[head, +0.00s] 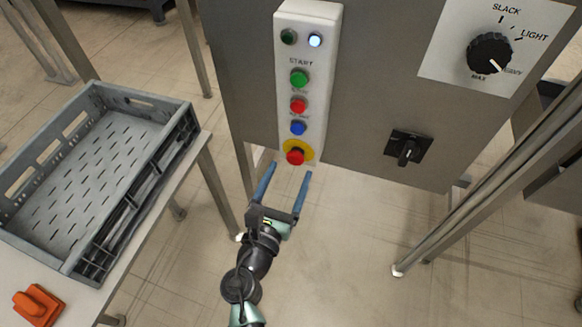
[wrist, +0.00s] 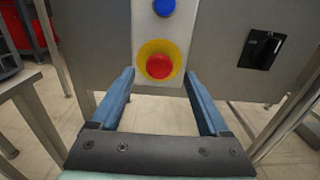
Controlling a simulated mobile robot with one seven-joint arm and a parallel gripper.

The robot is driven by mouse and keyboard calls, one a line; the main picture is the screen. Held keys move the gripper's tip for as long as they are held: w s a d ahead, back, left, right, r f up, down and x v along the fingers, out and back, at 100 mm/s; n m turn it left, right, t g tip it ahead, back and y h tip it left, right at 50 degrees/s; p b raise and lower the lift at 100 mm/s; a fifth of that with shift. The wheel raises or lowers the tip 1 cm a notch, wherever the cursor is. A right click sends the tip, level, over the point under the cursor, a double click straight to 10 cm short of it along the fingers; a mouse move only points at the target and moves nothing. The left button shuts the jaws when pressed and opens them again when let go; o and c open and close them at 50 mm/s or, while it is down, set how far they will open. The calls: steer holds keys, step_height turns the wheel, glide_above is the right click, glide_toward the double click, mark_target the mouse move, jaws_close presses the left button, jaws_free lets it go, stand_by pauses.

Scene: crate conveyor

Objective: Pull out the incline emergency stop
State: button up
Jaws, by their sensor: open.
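The emergency stop is a red mushroom button (head: 295,156) on a yellow disc, at the bottom of a white control box (head: 308,70) on a grey panel. In the wrist view the red button (wrist: 159,66) sits centred, ahead of and between the fingertips. My gripper (head: 288,170) is open and empty, its two blue fingers pointing at the button from just below. The fingers appear apart from it. In the wrist view my gripper (wrist: 160,82) shows both fingers spread wide. I cannot tell whether the button is pressed in or out.
Above the stop are blue (head: 298,128), red (head: 298,105) and green (head: 299,78) buttons. A black rotary switch (head: 408,148) and a tension dial (head: 489,53) are to the right. A grey crate (head: 150,98) stands on a table at left, near an orange object (head: 38,305).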

mark_target(296, 156)
steer(key=shift+x, duration=1.35)
jaws_close()
stand_by(0.4)
